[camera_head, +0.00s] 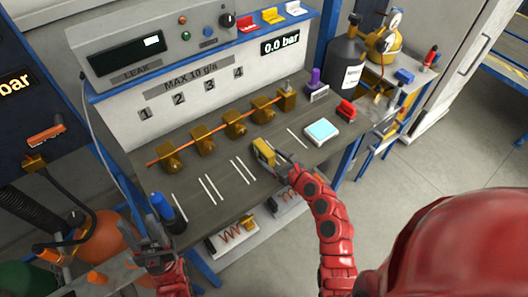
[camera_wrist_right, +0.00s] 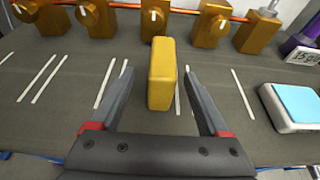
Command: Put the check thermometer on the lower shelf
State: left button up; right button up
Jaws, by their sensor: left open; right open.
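A yellow upright box-shaped device stands on the grey bench top; it looks like the check thermometer (camera_wrist_right: 162,72), though no display shows. My right gripper (camera_wrist_right: 160,80) is open, with one finger on each side of it and a gap on both sides. In the head view the yellow device (camera_head: 263,151) is partly hidden by my right gripper (camera_head: 272,156). My left gripper (camera_head: 154,235) is open and empty at the bench's front left, near a blue-capped bottle (camera_head: 163,207). The lower shelf (camera_head: 250,232) shows under the bench, partly hidden by my right arm.
Brass valves (camera_head: 236,124) on an orange pipe line the back of the bench (camera_head: 205,215). A white scale (camera_head: 321,131) with a blue top and a red item (camera_head: 346,111) stand to the right. Trays with red coils (camera_head: 231,236) occupy the lower shelf. White lines mark the bench top.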

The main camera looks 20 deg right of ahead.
aim_at(264, 151)
jog(key=shift+w+a+p, duration=0.2)
jog(key=shift+w+p, duration=0.1)
jog(key=shift+w, duration=0.25)
jog(key=shift+p+x, duration=0.3)
jog(key=shift+x, duration=1.8)
jog(key=shift+d, duration=0.15)
grip_shut()
